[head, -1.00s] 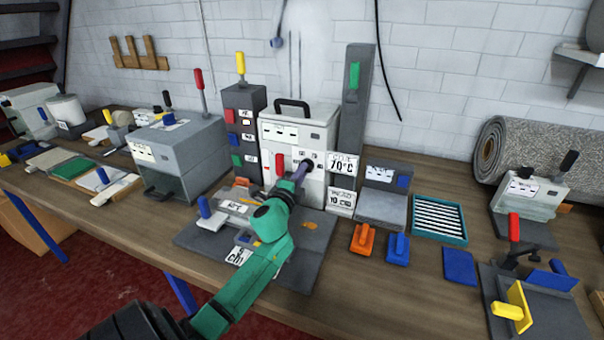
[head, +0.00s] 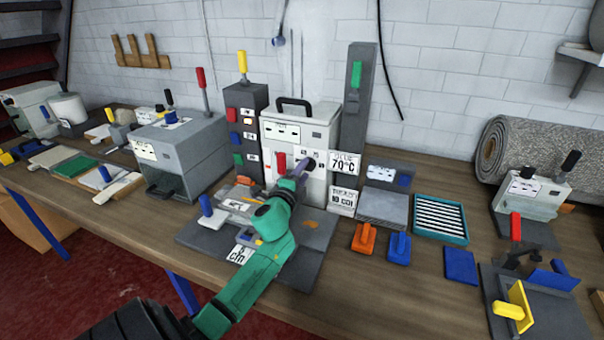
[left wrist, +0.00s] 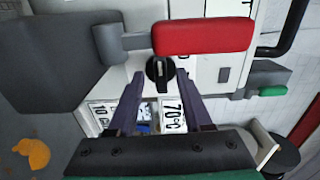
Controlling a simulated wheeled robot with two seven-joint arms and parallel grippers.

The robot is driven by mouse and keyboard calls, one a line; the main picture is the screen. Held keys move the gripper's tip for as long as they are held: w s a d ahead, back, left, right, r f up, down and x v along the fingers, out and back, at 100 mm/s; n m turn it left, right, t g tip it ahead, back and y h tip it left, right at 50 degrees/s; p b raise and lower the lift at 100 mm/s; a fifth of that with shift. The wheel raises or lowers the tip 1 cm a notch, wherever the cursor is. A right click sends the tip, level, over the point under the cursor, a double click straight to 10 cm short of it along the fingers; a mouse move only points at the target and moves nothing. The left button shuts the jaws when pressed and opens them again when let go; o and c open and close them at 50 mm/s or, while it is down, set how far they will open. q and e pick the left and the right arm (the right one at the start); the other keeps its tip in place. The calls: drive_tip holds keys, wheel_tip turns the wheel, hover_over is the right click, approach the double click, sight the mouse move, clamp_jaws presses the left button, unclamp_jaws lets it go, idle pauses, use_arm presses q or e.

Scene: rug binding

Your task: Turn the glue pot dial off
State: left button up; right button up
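The glue pot (head: 300,130) is a white box with a black handle on top, standing against the wall. Its black dial (head: 311,163) is on the front face. In the left wrist view the dial (left wrist: 158,74) shows a pale mark along its middle. My left gripper (head: 299,172) is in front of the pot, close to the dial. In the left wrist view its two purple fingers (left wrist: 160,79) are open, with the dial showing between their tips. Contact cannot be told. A red lever handle (left wrist: 203,36) lies just above the fingers there. My right gripper is not in view.
A 70°C sign (head: 344,162) stands just right of the dial. A dark switch column (head: 245,110) with colored buttons is on the left. A tall grey post (head: 353,110) with a green handle rises on the right. Orange (head: 363,238) and blue (head: 398,247) tools lie on the bench.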

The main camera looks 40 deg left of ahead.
use_arm(q)
drive_tip(key=b+v, duration=0.2)
drive_tip(key=v, duration=1.2)
drive_tip(key=shift+s, duration=0.3)
drive_tip(key=shift+d, duration=0.15)
